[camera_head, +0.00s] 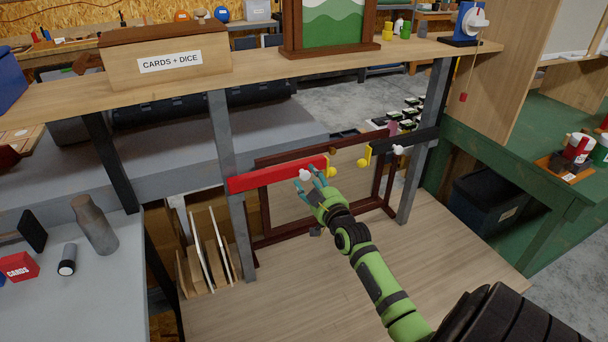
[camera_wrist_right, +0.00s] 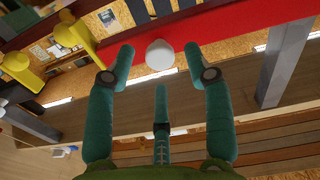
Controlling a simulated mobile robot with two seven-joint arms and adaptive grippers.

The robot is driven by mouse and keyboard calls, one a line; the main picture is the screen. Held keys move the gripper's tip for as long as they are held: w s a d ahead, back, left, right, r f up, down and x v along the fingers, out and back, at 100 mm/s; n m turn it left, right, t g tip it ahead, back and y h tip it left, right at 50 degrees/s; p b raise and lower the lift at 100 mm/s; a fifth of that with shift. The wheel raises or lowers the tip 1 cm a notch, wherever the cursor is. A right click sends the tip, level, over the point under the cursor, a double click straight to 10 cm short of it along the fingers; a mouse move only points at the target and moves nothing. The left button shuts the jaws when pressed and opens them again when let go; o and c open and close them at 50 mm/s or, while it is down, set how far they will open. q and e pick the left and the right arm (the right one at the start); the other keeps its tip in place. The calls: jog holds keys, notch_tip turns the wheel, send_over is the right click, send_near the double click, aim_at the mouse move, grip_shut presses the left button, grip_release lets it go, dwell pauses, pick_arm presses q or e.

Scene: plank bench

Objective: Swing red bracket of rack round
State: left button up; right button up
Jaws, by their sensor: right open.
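The red bracket (camera_head: 270,175) is a long bar attached at the left to a grey post of the rack (camera_head: 222,140). It reaches rightward under the shelf, with a white knob (camera_head: 305,175) near its right end. My right gripper (camera_head: 310,182) is open just in front of that knob. In the right wrist view, the white knob (camera_wrist_right: 160,54) sits between and beyond the spread fingers (camera_wrist_right: 160,75), with the red bar behind it. I cannot tell whether any finger touches it. A black bracket (camera_head: 405,142) with its own white knob is on the right post. My left gripper is not in view.
Yellow pieces (camera_head: 363,160) hang near both bracket ends. A dark wooden frame (camera_head: 262,222) stands behind the brackets. The shelf (camera_head: 265,65) above carries a cards and dice box (camera_head: 165,55) and a framed picture (camera_head: 333,22). Thin boards (camera_head: 208,255) lean at lower left.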

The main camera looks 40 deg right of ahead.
jog(key=shift+x, duration=1.15)
jog(key=shift+w+f, duration=0.1)
jog(key=shift+w, duration=0.1)
grip_shut()
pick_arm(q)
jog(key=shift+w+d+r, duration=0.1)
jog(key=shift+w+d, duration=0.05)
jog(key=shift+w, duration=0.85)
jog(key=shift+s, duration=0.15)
